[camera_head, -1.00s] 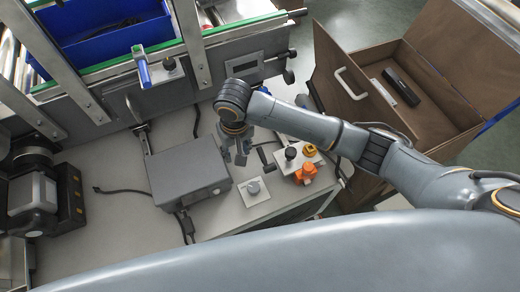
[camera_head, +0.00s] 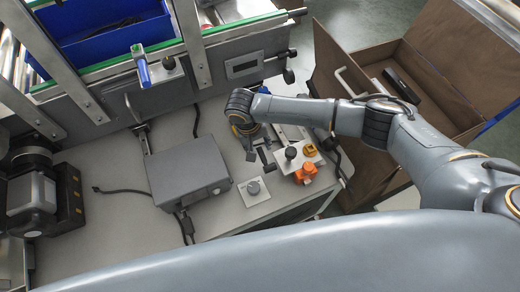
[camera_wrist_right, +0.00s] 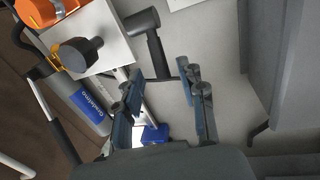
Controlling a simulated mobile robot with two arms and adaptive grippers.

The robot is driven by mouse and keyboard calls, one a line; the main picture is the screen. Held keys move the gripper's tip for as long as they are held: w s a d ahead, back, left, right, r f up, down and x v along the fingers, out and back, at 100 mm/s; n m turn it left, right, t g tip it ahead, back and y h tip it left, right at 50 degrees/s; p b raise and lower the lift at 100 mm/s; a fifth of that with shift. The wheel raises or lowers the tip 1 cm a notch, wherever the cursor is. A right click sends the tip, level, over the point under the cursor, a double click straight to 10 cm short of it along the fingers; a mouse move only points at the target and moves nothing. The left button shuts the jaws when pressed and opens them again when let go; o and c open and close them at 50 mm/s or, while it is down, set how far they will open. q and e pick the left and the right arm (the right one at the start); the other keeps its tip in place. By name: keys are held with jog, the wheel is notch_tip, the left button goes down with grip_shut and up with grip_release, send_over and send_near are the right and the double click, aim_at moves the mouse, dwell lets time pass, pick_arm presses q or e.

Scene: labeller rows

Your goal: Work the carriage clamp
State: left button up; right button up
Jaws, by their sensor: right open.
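Which fitting is the carriage clamp is not clear. A blue-handled lever (camera_head: 141,68) and a black knob (camera_head: 169,63) sit on the machine front beside the green-edged rail. A black T-shaped handle (camera_head: 265,155) lies on the bench; what looks like the same handle is in the right wrist view (camera_wrist_right: 148,42), just beyond my fingers. My right gripper (camera_head: 250,148) is over the bench, right of the grey box, far from the blue lever. In the right wrist view its fingers (camera_wrist_right: 165,98) are apart with nothing between them. My left gripper is out of view.
A grey box (camera_head: 188,178) with a cable stands mid-bench. A small plate with a grey knob (camera_head: 254,188), a black knob (camera_head: 291,153) and an orange fitting (camera_head: 306,174) are near the bench edge.

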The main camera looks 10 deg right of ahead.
aim_at(260, 152)
jog(key=shift+d+f, duration=0.15)
jog(key=shift+f, duration=0.6)
jog(key=shift+d+f, duration=0.1)
jog(key=shift+f, duration=0.65)
jog(key=shift+c, duration=0.2)
grip_shut()
